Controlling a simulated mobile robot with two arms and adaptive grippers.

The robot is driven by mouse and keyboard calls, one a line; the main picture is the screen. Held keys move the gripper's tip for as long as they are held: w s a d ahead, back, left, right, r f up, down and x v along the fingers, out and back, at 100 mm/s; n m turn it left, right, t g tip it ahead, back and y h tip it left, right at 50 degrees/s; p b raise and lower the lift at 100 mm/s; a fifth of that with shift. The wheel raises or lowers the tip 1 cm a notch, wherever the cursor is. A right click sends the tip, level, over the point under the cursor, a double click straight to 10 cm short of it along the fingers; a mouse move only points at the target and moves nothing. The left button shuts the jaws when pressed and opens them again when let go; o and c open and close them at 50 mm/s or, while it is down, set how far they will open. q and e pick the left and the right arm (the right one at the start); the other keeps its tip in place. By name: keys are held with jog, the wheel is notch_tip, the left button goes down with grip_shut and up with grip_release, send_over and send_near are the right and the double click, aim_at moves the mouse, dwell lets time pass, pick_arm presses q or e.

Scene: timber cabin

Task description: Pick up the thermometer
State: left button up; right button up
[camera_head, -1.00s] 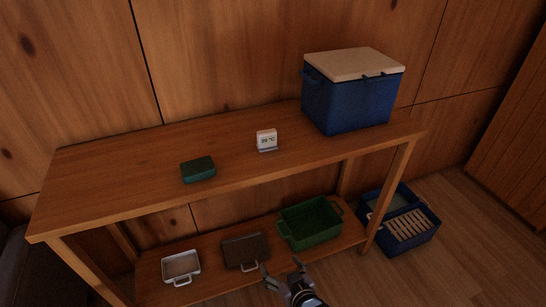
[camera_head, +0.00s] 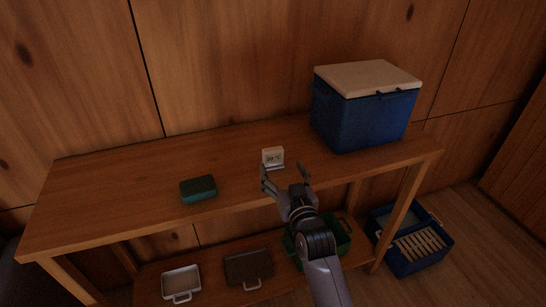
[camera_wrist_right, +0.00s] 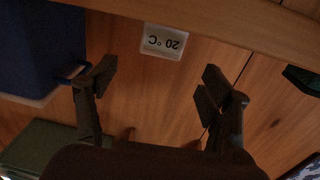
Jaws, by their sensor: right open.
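The thermometer (camera_head: 273,157) is a small white block with a dark "20 °C" reading, standing on the wooden table's top. It also shows in the right wrist view (camera_wrist_right: 163,41), upside down, beyond and between my fingertips. My right gripper (camera_head: 285,174) is open and empty, just in front of the thermometer near the table's front edge. In the right wrist view its two fingers (camera_wrist_right: 158,82) are spread wide, apart from the thermometer. My left gripper is not in view.
A blue cooler (camera_head: 362,115) with a pale lid stands right of the thermometer. A dark green box (camera_head: 198,189) lies to the left. The lower shelf holds a white tray (camera_head: 181,283), a dark tray (camera_head: 248,267) and a green crate (camera_head: 343,235). A blue crate (camera_head: 408,262) stands on the floor.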

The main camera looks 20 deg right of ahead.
aim_at(274, 152)
jog(key=w, duration=0.5)
jog(key=shift+w+r+p, duration=0.35)
jog(key=shift+w, duration=0.55)
jog(key=shift+c, duration=0.4)
jog(key=c, duration=1.2)
jog(key=shift+o, duration=0.2)
